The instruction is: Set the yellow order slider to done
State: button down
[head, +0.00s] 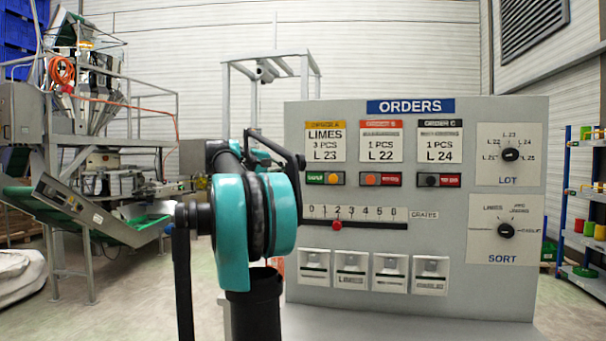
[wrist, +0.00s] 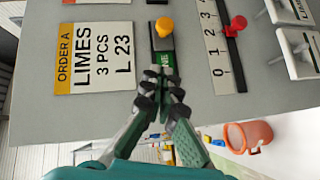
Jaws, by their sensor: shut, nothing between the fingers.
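The order A slider has a yellow knob (head: 333,178) at the right end of its track, with a green label uncovered to its left. In the wrist view, where the board's right is up, the yellow knob (wrist: 164,28) sits at the upper end of the track. The green label (wrist: 166,58) below it ends in "NE"; its rest is covered by my fingers. My gripper (wrist: 160,74) is shut and empty, its tips over the label, just left of the knob on the board. Whether they touch the panel I cannot tell. In the head view my arm hides the gripper.
The order B orange knob (head: 370,180) and order C dark knob (head: 431,180) sit left on their tracks beside red labels. Below, a red crate knob (head: 337,225) stands near 2. Lidded switches (head: 315,266) and two dials (head: 510,154) also stick out of the panel.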

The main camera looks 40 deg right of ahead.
jog(key=shift+v, duration=1.05)
jog(key=s+a+f+n+t+y, duration=0.1)
jog(key=s+a+f+y, duration=0.15)
jog(key=a+f, duration=0.65)
jog(key=s+a+f+t+y, duration=0.2)
jog(key=f+y, duration=0.1)
jog(key=f, duration=1.1)
jog(key=s+a+f+n+t+y, duration=0.1)
jog(key=s+a+f+y, duration=0.15)
jog(key=a+f, duration=0.65)
jog(key=s+a+f+y, duration=0.2)
jog(key=s+a+f, duration=0.3)
jog(key=f, duration=0.3)
jog(key=s+a+f+t+y, duration=0.1)
jog(key=s+a+f+y, duration=0.2)
jog(key=s+a+f, duration=0.3)
jog(key=s+a+f+y, duration=0.2)
jog(key=s+a+f, duration=0.3)
jog(key=f, duration=0.7)
jog(key=shift+s+a+n+y, duration=0.4)
jog(key=shift+s, duration=0.25)
